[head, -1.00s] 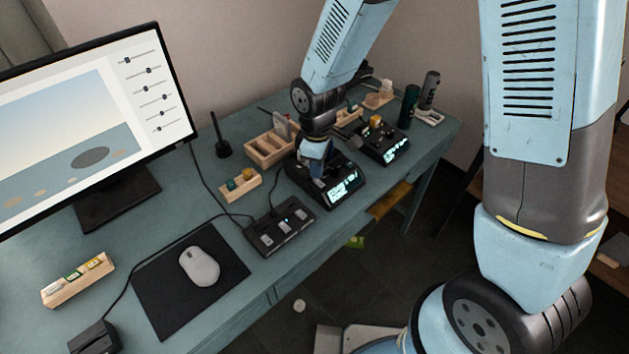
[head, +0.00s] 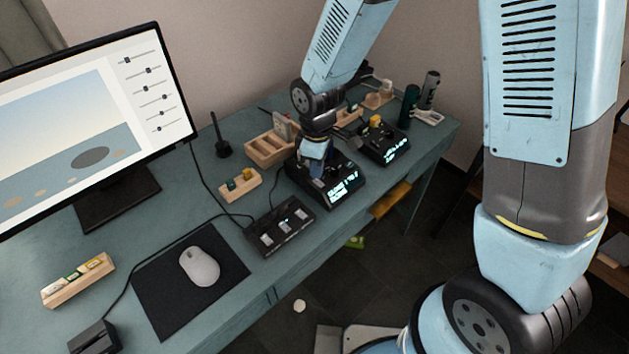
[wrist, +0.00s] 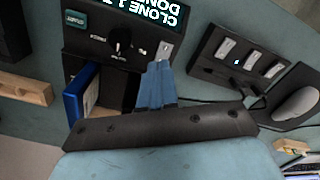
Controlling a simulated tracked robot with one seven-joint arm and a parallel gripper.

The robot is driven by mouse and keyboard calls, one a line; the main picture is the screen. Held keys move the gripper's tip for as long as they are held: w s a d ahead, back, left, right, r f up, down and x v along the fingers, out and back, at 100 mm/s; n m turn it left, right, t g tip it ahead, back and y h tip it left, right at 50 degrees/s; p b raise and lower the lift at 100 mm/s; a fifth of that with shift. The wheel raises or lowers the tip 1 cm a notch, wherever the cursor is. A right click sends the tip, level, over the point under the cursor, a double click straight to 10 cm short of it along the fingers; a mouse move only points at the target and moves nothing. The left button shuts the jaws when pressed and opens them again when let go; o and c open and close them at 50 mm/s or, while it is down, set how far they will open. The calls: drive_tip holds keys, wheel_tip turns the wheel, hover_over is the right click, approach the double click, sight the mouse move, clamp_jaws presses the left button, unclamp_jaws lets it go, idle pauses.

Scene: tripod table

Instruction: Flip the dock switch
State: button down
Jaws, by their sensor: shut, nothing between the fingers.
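The black dock (head: 343,194) with a lit display stands on the desk; the display (wrist: 158,17) shows upside down in the wrist view and reads in part "CLONE" and "DON". A pale metal plate (wrist: 167,49), apparently the switch's, lies beside the display. The lever itself is hidden or too small to tell. My gripper (wrist: 160,66) is shut and empty, its blue fingertips at this plate; I cannot tell whether they touch. In the head view my gripper (head: 314,168) is over the dock and hides part of it. A blue cartridge (wrist: 76,108) stands in the dock's open bay.
A dark knob (wrist: 120,40) and a green-lit button (wrist: 75,19) are near the plate. A three-key box (head: 279,226) and a mouse (head: 199,266) lie left of the dock. A wooden tray (head: 265,150) is behind, another lit device (head: 384,143) to the right.

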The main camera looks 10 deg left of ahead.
drive_tip(key=shift+f, duration=0.8)
idle(0.5)
drive_tip(key=shift+r, duration=3.55)
drive_tip(key=d+r+m+t, duration=0.3)
drive_tip(key=d+r+m, duration=0.4)
drive_tip(key=d+r, duration=0.9)
drive_tip(key=s+d+r+m+t, duration=0.2)
drive_tip(key=s+d+r+m, duration=0.6)
drive_tip(key=s+d, duration=0.3)
drive_tip(key=shift+d+r+m+t, duration=0.35)
drive_tip(key=shift+d+r, duration=0.5)
drive_tip(key=shift+d, duration=0.4)
